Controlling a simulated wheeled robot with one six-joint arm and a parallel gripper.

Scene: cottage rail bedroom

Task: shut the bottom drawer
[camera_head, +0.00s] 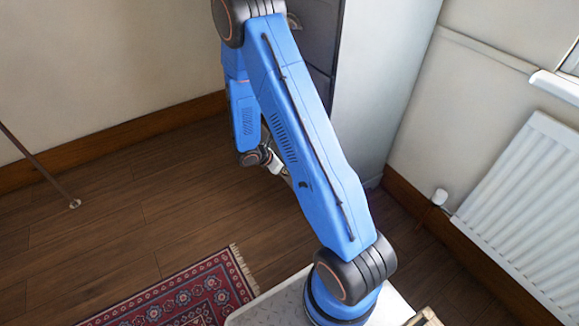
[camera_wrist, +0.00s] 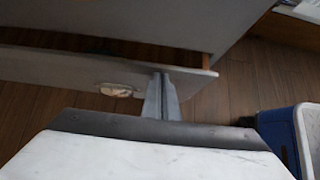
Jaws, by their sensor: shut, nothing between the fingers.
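The bottom drawer (camera_wrist: 60,70) shows in the wrist view as a pale grey front with an oval handle (camera_wrist: 115,90). It stands out from the cabinet (camera_wrist: 130,18), with a dark brown gap behind the front's top edge. My gripper (camera_wrist: 162,80) is shut and empty. Its fingertips overlap the drawer front in the picture, right of the handle and near the front's right end. I cannot tell whether they touch it. In the head view the cabinet (camera_head: 372,80) is tall and grey, and my arm hides the bottom drawer.
Dark wood floor (camera_head: 110,220) lies open to the left. A patterned red rug (camera_head: 190,295) lies at the lower left. A white radiator (camera_head: 525,215) is on the right wall, with its valve (camera_head: 439,197) near the cabinet. A thin metal leg (camera_head: 40,168) stands at far left.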

